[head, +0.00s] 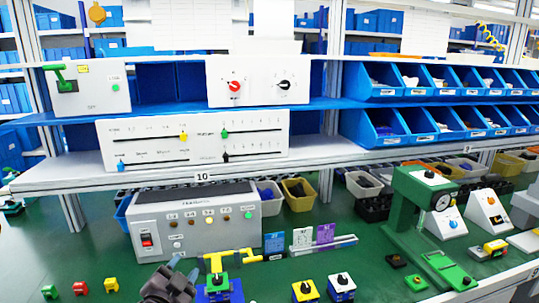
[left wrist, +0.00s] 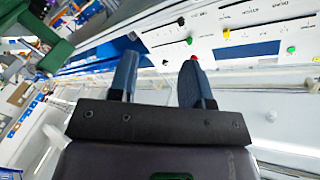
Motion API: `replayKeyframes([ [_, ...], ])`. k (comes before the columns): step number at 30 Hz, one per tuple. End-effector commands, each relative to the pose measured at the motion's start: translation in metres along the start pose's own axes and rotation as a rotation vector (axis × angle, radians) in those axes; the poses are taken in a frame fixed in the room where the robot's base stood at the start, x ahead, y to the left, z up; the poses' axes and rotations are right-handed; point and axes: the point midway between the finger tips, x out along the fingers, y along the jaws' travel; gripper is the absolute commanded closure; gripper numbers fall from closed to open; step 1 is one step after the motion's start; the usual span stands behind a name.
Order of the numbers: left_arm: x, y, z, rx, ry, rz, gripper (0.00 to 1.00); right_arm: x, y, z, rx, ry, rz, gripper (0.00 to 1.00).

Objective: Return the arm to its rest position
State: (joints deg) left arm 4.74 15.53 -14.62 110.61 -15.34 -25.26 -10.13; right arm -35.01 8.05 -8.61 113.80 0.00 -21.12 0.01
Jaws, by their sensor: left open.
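My left gripper (head: 172,278) shows as a dark grey shape at the bottom of the head view, left of a yellow valve-like handle (head: 218,262). In the left wrist view its two blue-grey fingers (left wrist: 160,82) are spread apart with nothing between them. A white box on the upper shelf carries a red rotary knob (head: 235,87) and a black rotary knob (head: 284,85). The gripper is well below and apart from this box. My right gripper is in neither view.
A white slider panel (head: 205,152) stands on the middle shelf. Below it is a grey control box (head: 165,228) with a red switch. Blue bins (head: 390,128) fill the right shelves. A green press (head: 415,205) stands at right.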

Motion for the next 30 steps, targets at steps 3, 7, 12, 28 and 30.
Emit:
replayKeyframes([
  [3, -0.037, 0.025, 0.042, -0.244, -0.068, 0.040, 0.55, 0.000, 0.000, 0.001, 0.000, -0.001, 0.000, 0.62],
  [7, -0.081, 0.048, 0.083, -0.439, -0.152, 0.058, 0.55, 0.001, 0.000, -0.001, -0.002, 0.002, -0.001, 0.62],
  [12, -0.144, 0.076, 0.134, -0.574, -0.288, 0.061, 0.55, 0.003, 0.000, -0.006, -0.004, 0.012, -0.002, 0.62],
  [28, -0.264, 0.121, 0.203, -0.639, -0.548, 0.062, 0.55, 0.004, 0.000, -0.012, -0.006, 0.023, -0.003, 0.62],
  [30, -0.264, 0.121, 0.203, -0.638, -0.548, 0.063, 0.55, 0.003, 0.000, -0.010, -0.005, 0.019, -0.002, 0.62],
])
